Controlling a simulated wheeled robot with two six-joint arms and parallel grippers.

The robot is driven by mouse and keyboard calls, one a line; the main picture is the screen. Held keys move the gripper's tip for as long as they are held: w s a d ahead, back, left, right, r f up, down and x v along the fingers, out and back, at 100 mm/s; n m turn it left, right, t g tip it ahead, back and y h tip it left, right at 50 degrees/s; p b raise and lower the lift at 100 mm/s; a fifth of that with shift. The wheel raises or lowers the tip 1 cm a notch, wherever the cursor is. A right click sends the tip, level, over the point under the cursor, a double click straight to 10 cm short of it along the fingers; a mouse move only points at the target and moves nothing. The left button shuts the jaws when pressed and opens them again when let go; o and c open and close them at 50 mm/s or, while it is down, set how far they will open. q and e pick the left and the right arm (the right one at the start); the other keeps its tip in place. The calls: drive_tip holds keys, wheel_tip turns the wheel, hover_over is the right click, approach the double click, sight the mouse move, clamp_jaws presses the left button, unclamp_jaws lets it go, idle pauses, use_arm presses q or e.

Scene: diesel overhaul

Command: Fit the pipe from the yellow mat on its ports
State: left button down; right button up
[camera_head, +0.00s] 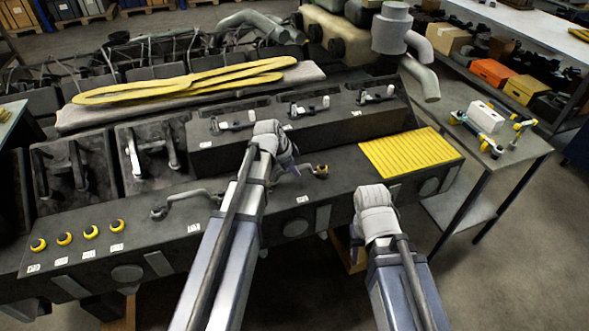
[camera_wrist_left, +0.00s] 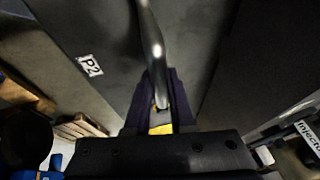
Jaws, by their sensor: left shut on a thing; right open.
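A grey bent pipe (camera_head: 190,197) lies over the top of the dark engine block, left of my left arm. My left gripper (camera_head: 287,168) is shut on a pipe, which also shows between its fingers in the left wrist view (camera_wrist_left: 151,40). The arm hides part of it. A yellow-ringed port (camera_head: 322,171) is just right of that gripper. I cannot tell whether the pipe's ends are seated. Several other yellow-ringed ports (camera_head: 64,239) are at the left. The yellow mat (camera_head: 410,152) looks empty. My right gripper (camera_head: 356,243) is open and empty near the block's front edge.
Injectors (camera_head: 310,107) stand on the raised step behind. Yellow gaskets (camera_head: 180,82) lie on a grey pad farther back. A small side table (camera_head: 500,150) with tools and a white box is at the right, with open floor in front.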

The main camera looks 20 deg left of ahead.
idle(0.4)
use_arm(q)
drive_tip(key=c, duration=0.7)
unclamp_jaws()
drive_tip(key=shift+r, duration=0.1)
drive_tip(key=p+v, duration=0.7)
drive_tip(key=shift+s+a+r, duration=0.1)
drive_tip(key=shift+s+r, duration=0.1)
drive_tip(key=shift+r, duration=0.05)
